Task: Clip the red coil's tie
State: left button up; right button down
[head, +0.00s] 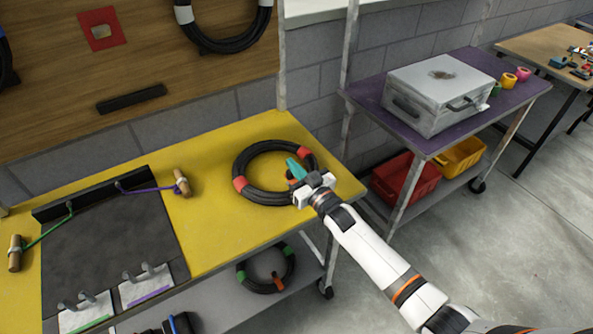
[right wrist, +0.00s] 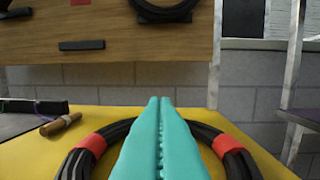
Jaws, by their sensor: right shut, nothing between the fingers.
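The red coil (head: 262,201), a black cable ring with red bands, lies flat on the yellow table (head: 225,235). One red band (head: 240,184) is at its left and another (head: 308,153) at its upper right. In the right wrist view the coil's near sides (right wrist: 122,128) pass either side of the fingers, with red bands left (right wrist: 91,144) and right (right wrist: 226,145). My right gripper (head: 292,163), with teal fingers, is shut and empty over the coil's right part, hiding some of it. In the right wrist view its fingertips (right wrist: 160,100) touch each other. My left gripper is out of view.
A dark mat (head: 105,235) at the left has metal hooks and green and purple labels. Wooden toggles on purple (head: 182,183) and green (head: 15,253) cords lie beside it. A green-banded coil (head: 250,283) is on the lower shelf. A purple-topped cart (head: 360,95) carries a grey box.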

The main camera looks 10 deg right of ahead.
aim_at(293, 179)
jog(key=shift+w+a+f, duration=0.1)
jog(key=shift+w, duration=0.1)
dwell(0.6)
jog(key=shift+r, duration=0.5)
notch_tip(293, 179, up, 3)
jog(key=p, duration=0.2)
jog(key=shift+w+p, duration=0.15)
jog(key=shift+p, duration=0.2)
jog(key=s+d+r+b, duration=0.1)
jog(key=s+d+r, duration=0.2)
jog(key=s+r, duration=0.3)
jog(key=shift+s+r, duration=0.4)
jog(key=shift+r, duration=0.1)
